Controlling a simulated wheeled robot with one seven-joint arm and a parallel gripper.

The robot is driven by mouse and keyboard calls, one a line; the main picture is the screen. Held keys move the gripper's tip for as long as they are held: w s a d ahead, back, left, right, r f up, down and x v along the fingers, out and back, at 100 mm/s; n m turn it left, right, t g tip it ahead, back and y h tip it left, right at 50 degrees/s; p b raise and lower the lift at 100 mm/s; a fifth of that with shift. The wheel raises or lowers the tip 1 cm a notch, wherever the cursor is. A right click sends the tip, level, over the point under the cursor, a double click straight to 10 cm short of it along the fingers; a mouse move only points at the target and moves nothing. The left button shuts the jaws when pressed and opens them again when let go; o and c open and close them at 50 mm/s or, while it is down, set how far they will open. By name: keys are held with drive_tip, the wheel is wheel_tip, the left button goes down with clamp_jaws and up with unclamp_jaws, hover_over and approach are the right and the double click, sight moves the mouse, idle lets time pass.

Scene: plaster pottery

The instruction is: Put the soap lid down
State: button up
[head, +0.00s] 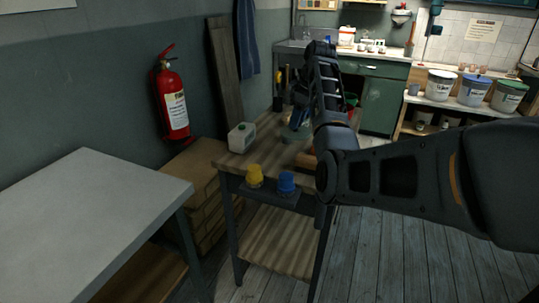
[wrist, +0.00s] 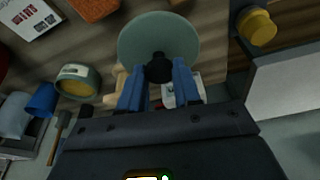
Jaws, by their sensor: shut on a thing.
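The soap lid (wrist: 135,42) is a round grey-green disc with a dark knob in the wrist view. My gripper (wrist: 160,82) has its two blue fingers shut on the knob. The lid lies across the middle of that view, over the brown wooden top; I cannot tell whether it touches it. In the head view a grey-green shape (head: 291,134), likely the lid, shows at the wooden cart, partly behind my arm. A round grey-green pot (wrist: 91,73) with a yellowish inside stands to the left in the wrist view.
An orange-brown block (wrist: 94,8) shows in the wrist view. A grey table (head: 90,215) is at left.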

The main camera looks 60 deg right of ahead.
drive_tip(key=w+a+f, duration=0.1)
drive_tip(key=w+f, duration=0.1)
drive_tip(key=w+a+f, duration=0.1)
drive_tip(key=w+a, duration=0.1)
drive_tip(key=w, duration=0.1)
drive_tip(key=w+a+f+p, duration=0.1)
drive_tip(key=w+a+f, duration=0.1)
drive_tip(key=shift+w+a+f, duration=0.1)
drive_tip(key=shift+w+f, duration=0.1)
drive_tip(key=shift+f, duration=0.1)
drive_tip(key=shift+f+p, duration=0.35)
drive_tip(key=shift+f, duration=1.55)
drive_tip(key=shift+f, duration=0.2)
drive_tip(key=o, duration=1)
drive_tip(key=shift+o, duration=0.2)
drive_tip(key=v, duration=1.2)
drive_tip(key=shift+r+b, duration=0.25)
drive_tip(key=shift+b, duration=0.05)
drive_tip(key=shift+w, duration=0.1)
